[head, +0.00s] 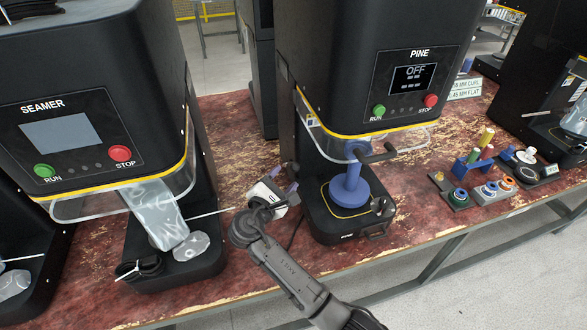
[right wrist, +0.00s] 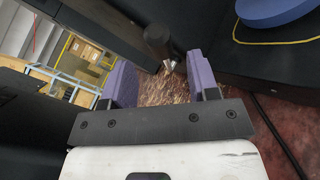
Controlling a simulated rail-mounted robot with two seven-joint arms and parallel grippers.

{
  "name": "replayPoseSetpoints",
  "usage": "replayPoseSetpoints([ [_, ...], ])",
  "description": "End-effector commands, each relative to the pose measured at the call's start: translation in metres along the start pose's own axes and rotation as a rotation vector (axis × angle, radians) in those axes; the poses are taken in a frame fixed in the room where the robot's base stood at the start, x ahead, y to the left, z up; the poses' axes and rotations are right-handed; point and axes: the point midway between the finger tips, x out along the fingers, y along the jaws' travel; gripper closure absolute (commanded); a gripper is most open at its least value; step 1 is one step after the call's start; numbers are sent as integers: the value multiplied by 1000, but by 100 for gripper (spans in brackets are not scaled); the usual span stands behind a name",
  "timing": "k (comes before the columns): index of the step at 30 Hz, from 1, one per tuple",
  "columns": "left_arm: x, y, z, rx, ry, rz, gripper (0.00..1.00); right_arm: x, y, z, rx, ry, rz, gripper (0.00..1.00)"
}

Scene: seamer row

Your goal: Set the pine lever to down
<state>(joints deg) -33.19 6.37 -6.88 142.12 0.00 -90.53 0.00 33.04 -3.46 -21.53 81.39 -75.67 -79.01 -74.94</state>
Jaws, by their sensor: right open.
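The pine machine (head: 345,60) stands at the centre of the head view, its panel marked PINE and its screen reading OFF. My right gripper (head: 281,179) is at the left side of its base, open, with nothing between its pads. In the right wrist view, a dark cylindrical knob on a short metal shaft (right wrist: 158,42), which looks like the pine lever, lies ahead between the two violet fingers (right wrist: 162,82), nearer the right one. I cannot tell whether they touch it. In the head view the lever is hard to make out beside my gripper. My left gripper is not seen.
A seamer (head: 70,130) with a clear pouch (head: 155,212) stands on the left.

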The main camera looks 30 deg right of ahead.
Motion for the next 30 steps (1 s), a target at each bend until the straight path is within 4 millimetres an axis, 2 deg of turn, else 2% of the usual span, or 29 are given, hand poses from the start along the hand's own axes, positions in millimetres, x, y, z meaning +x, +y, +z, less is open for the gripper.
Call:
replayPoseSetpoints([
  [6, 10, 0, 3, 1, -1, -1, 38, 35, -1, -1, 0, -1, 0, 45],
  [12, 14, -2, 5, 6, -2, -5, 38, 54, -1, -1, 0, 0, 0, 45],
  [26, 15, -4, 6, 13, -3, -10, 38, 62, 0, 0, 1, 2, 0, 45],
  [30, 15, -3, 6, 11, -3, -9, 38, 62, 0, 0, 1, 2, 0, 57],
])
